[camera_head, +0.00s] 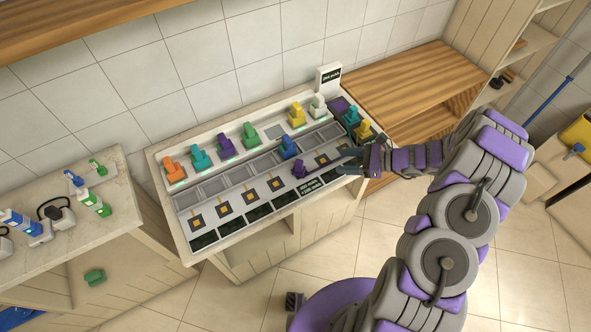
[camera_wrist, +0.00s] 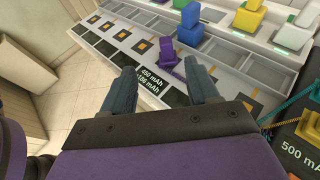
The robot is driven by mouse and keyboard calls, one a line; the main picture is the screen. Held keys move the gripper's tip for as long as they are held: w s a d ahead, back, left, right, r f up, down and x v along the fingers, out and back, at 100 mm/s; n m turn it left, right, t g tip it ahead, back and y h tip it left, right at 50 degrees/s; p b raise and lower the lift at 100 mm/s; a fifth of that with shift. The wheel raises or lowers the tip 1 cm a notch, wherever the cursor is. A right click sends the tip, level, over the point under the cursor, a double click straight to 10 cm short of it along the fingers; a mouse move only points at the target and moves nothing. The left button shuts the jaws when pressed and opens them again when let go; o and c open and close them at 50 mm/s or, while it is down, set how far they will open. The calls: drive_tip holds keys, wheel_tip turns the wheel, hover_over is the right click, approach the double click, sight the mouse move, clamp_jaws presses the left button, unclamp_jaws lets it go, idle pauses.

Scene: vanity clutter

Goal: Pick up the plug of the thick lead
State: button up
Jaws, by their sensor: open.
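My gripper (camera_head: 350,161) is open at the right end of the long charging counter (camera_head: 240,229). In the wrist view its two fingers (camera_wrist: 160,80) are spread over the counter's front edge, with nothing held between them. A small purple piece (camera_wrist: 168,54) stands just beyond the fingertips, apart from them; it also shows in the head view (camera_head: 298,171). A black lead (camera_head: 47,204) loops by a white plug-like block (camera_head: 61,221) on the left counter, far from my gripper. I cannot tell for certain which lead is the thick one.
Several coloured blocks, such as a blue one (camera_head: 289,147) and an orange one (camera_head: 174,169), stand in rows on the counter. A display post (camera_head: 328,78) rises behind. A wooden shelf unit (camera_head: 410,80) stands at right. A green piece (camera_head: 95,277) lies low at left. Tiled floor is open in front.

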drive_tip(key=b, duration=0.2)
approach(301, 162)
drive_tip(key=x, duration=0.4)
drive_tip(key=shift+s+a+r, duration=0.2)
drive_tip(key=shift+a, duration=0.35)
drive_tip(key=shift+f+b+x, duration=0.2)
drive_tip(key=shift+x, duration=1.15)
drive_tip(key=shift+f+b+x, duration=0.2)
drive_tip(key=shift+f+x, duration=0.05)
drive_tip(key=shift+x, duration=1.15)
drive_tip(key=shift+w+a, duration=0.2)
drive_tip(key=shift+w, duration=0.05)
drive_tip(key=shift+d, duration=0.2)
drive_tip(key=c, duration=0.4)
drive_tip(key=shift+a, duration=0.1)
clamp_jaws()
